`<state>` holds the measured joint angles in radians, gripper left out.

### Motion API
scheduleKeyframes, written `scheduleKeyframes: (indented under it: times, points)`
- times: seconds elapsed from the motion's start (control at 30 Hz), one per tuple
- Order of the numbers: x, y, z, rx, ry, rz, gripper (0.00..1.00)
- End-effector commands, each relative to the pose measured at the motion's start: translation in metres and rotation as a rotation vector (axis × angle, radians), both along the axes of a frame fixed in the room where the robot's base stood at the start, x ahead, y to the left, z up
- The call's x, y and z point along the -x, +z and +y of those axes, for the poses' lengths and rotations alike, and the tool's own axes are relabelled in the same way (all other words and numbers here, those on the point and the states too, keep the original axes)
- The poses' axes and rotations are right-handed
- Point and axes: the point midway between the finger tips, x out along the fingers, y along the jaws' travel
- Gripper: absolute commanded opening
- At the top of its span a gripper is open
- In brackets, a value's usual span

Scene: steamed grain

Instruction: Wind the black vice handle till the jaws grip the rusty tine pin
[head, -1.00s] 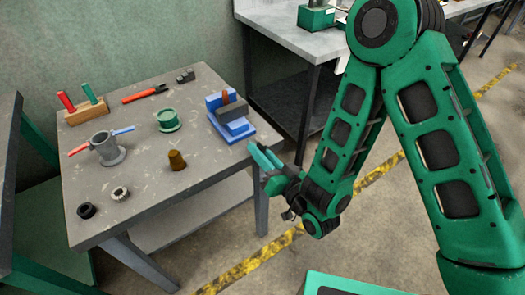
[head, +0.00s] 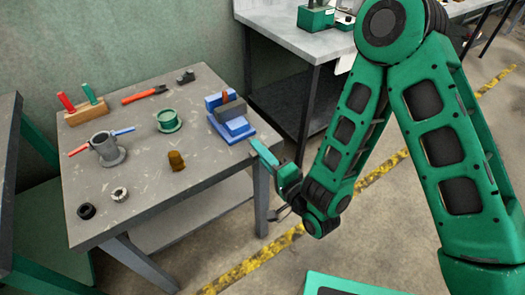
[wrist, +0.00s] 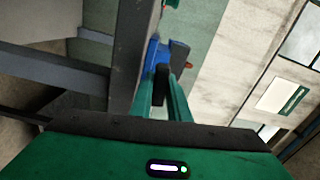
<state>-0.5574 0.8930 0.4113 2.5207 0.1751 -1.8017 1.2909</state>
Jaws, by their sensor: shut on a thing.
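The blue vice (head: 237,128) with grey jaws stands at the right edge of the worktable, and its blue side also shows in the wrist view (wrist: 152,50). The rusty tine pin (head: 225,96) stands upright between the jaws; in the wrist view its tip (wrist: 187,67) sticks out beside the vice. I cannot tell whether the jaws touch it. My gripper (head: 258,148) is at the vice's near right side. In the wrist view its green fingers (wrist: 164,92) are shut on the black vice handle (wrist: 162,82). The handle is hidden in the head view.
The worktable (head: 140,190) also holds a grey pot (head: 106,150), a green flanged part (head: 168,121), a brown cone (head: 176,161), black and metal rings, a red-handled tool (head: 145,94) and a wooden rack. A second bench (head: 290,35) stands behind.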

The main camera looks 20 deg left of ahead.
Motion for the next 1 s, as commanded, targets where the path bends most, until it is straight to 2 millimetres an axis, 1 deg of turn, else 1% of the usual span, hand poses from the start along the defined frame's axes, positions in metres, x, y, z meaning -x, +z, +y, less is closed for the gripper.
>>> scheduleKeyframes:
  times: [0.03, 1.0]
  points:
    - [-0.0032, -0.0011, -0.0028, -0.026, -0.006, 0.032, 0.00]
    - [-0.0018, -0.0024, -0.0024, -0.624, -0.005, 0.734, 0.00]
